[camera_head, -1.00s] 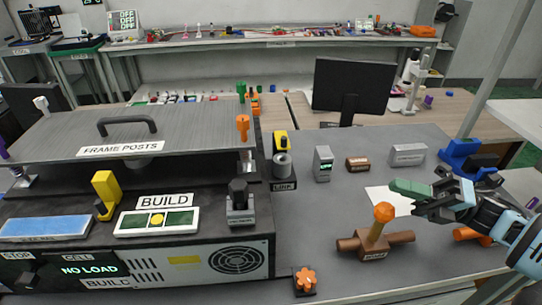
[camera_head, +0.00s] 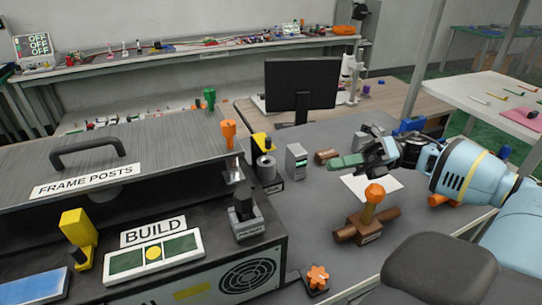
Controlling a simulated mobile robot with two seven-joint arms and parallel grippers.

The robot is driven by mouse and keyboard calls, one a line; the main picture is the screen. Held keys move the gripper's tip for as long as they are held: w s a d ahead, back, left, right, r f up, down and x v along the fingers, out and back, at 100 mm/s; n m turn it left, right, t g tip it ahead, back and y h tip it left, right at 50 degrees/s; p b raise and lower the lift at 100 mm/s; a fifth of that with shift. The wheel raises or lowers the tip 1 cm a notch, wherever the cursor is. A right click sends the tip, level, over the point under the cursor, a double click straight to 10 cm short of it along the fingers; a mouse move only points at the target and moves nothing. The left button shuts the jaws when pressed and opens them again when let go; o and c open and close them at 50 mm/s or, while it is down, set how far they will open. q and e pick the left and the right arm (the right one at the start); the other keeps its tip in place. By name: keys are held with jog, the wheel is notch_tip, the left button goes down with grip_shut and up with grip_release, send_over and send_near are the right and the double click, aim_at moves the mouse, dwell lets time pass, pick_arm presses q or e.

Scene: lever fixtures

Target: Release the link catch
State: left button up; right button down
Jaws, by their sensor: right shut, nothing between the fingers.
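The link catch (camera_head: 260,142) has a yellow-and-black top part and a grey cylinder (camera_head: 265,168) on a dark base. Its label reads LINK in the earlier view and is hard to read now. It stands at the right edge of the frame posts unit. My right gripper (camera_head: 333,164) comes in from the right with its green-tipped fingers shut and empty. It points left toward the catch, apart from it, with the grey upright box (camera_head: 296,161) between them in the picture. My left gripper is out of view.
An orange-knobbed lever on a brown crossbar (camera_head: 368,222) stands below my right gripper, near white paper (camera_head: 384,188). A brown block (camera_head: 325,156) lies close behind the fingertips. A monitor (camera_head: 301,85) stands behind. An orange star knob (camera_head: 317,277) sits at the front.

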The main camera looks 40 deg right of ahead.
aim_at(263, 136)
dwell(0.3)
jog(key=w+a+r, duration=0.2)
jog(key=w+a, duration=0.4)
jog(key=a, duration=0.3)
jog(key=shift+a+r, duration=0.2)
jog(key=shift+r, duration=0.1)
dwell(0.4)
jog(key=shift+w, duration=0.1)
jog(key=shift+r, duration=0.1)
dwell(0.3)
jog(key=shift+r+m+p, duration=0.15)
jog(key=shift+m+p, duration=0.25)
jog(key=shift+r, duration=0.1)
